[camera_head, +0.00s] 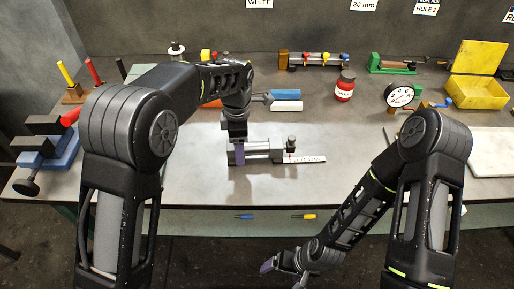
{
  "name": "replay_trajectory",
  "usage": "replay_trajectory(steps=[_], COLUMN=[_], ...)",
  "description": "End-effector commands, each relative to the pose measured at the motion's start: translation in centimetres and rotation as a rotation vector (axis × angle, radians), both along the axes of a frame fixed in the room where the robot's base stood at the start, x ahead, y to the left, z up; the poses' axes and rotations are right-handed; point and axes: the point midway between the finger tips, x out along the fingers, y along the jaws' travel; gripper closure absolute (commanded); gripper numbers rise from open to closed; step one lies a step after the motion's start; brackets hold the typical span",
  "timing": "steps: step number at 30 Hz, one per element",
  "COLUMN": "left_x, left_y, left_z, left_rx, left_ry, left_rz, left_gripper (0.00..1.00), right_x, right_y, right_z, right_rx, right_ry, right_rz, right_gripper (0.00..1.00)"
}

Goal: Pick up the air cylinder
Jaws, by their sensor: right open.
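The air cylinder, as far as I can tell, is the grey metal body (262,149) lying sideways on the bench mid-front, with a dark fitting at its right end. My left gripper (238,154) points down at its left end and hides part of it. I cannot tell whether its fingers are around the body, touching it or shut. My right gripper (283,267) is open and empty, low in front of the bench and away from the cylinder.
A blue vise (48,160) is at left.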

Motion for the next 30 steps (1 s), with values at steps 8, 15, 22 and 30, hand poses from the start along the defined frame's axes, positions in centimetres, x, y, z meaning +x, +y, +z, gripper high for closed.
replay_trajectory(steps=[8, 15, 22, 30], left_x=[0.01, 0.01, 0.01, 0.01], left_y=[-0.02, -0.02, -0.03, -0.03], left_z=[0.03, 0.05, 0.05, 0.05], left_rx=[0.000, 0.000, 0.000, 0.000], left_ry=[0.000, 0.000, 0.000, 0.000], left_rz=[0.000, 0.000, 0.000, 0.000], left_gripper=[0.33, 0.34, 0.52, 0.74], right_x=[-0.01, -0.01, -0.01, -0.01], right_y=[0.01, 0.00, 0.00, 0.00], right_z=[-0.04, -0.03, -0.03, -0.03], right_rx=[0.000, 0.000, 0.000, 0.000], right_ry=[0.000, 0.000, 0.000, 0.000], right_rz=[0.000, 0.000, 0.000, 0.000], right_gripper=[0.11, 0.11, 0.11, 0.11])
